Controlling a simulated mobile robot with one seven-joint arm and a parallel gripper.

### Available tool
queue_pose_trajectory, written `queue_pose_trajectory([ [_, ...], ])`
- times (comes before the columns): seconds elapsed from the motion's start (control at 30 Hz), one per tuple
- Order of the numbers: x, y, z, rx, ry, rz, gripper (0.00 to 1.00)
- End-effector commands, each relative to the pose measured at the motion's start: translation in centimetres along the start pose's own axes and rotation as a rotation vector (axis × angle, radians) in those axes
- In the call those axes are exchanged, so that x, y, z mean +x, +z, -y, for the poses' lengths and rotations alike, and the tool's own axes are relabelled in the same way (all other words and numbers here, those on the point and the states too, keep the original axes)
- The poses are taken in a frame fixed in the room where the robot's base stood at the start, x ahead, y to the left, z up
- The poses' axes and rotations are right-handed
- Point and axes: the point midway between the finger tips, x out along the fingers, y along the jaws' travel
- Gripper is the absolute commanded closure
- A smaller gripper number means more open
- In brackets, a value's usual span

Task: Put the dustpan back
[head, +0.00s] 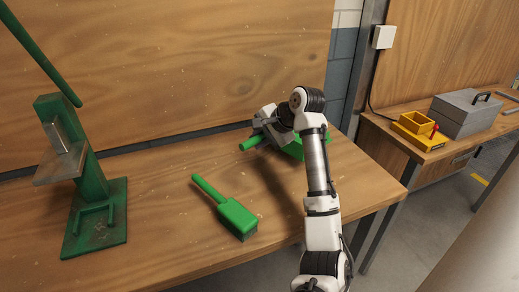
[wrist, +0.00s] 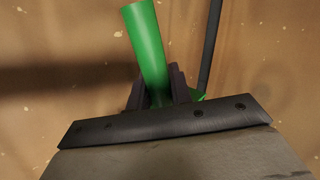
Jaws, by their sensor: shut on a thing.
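The green dustpan (head: 293,150) is at the right end of the wooden workbench, partly hidden behind my arm. Its handle points left. My gripper (head: 268,128) is shut on the dustpan handle. In the wrist view the green handle (wrist: 147,45) stands between the two dark fingers of my gripper (wrist: 158,92). The dustpan's pan is mostly hidden there. I cannot tell whether the dustpan touches the bench or is held just above it. A green brush (head: 236,216) lies on the bench, left of and nearer than the dustpan.
The workbench (head: 160,228) has clear wood around the brush. A green press (head: 92,190) stands at the left. A wooden panel rises behind the bench. On a second bench at the right are a yellow box (head: 419,130) and a grey toolbox (head: 467,112).

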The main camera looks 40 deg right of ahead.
Motion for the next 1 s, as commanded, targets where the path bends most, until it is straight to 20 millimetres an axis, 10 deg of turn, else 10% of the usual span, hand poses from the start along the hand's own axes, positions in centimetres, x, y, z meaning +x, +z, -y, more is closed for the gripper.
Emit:
queue_pose_trajectory([
  [0.57,3.1,-0.3,-2.6,-0.001,0.0,0.0,1.0],
  [0.6,3.2,-0.3,-2.7,0.0,0.001,0.001,0.74],
  [0.73,3.1,-0.3,-2.7,0.0,0.001,0.001,0.57],
  [1.0,3.1,-0.3,-2.6,0.0,0.001,0.0,0.57],
])
